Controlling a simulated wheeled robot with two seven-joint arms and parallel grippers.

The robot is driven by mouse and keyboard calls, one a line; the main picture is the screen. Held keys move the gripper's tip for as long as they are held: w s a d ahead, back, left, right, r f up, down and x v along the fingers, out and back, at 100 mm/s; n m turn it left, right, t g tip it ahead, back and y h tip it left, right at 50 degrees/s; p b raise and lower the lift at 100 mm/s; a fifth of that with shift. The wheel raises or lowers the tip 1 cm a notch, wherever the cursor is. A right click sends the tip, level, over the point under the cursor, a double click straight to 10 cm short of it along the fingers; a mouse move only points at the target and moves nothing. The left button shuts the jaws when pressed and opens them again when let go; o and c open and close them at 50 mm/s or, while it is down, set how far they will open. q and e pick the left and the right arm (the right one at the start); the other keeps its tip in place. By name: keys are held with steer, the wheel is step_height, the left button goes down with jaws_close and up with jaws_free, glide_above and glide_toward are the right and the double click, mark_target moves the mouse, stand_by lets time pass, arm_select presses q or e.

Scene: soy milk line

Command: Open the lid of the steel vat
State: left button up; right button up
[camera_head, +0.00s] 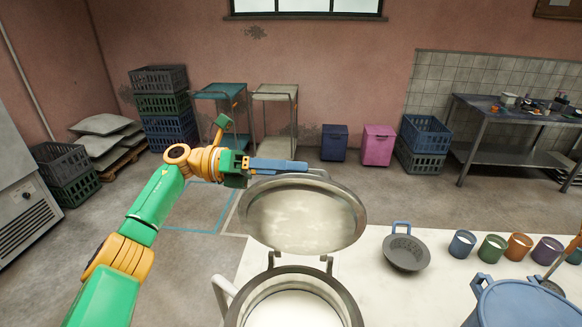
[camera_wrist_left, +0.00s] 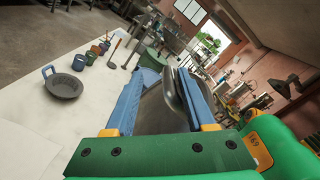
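The steel vat (camera_head: 234,312) stands at the bottom centre of the head view, with white liquid inside. Its round lid (camera_head: 303,214) is raised on its hinges and stands up behind the opening, underside facing me. My left gripper (camera_head: 290,166) is at the top edge of the lid, by its handle side. In the left wrist view its two blue fingers (camera_wrist_left: 160,100) are wide apart, with the grey metal lid (camera_wrist_left: 172,92) showing between and beyond them. Whether a finger touches the lid is unclear. My right gripper is not in view.
On the white table (camera_head: 385,300) stand a grey strainer (camera_head: 406,252), several coloured cups (camera_head: 492,248) and a blue pot (camera_head: 520,303). Stacked crates (camera_head: 166,110), carts and bins line the back wall. The floor behind the table is clear.

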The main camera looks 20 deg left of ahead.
arm_select(q)
steer(key=shift+w, duration=0.15)
stand_by(0.3)
steer(key=shift+a, duration=0.15)
steer(key=b+v, duration=0.2)
steer(key=v, duration=0.5)
steer(key=shift+r, duration=0.1)
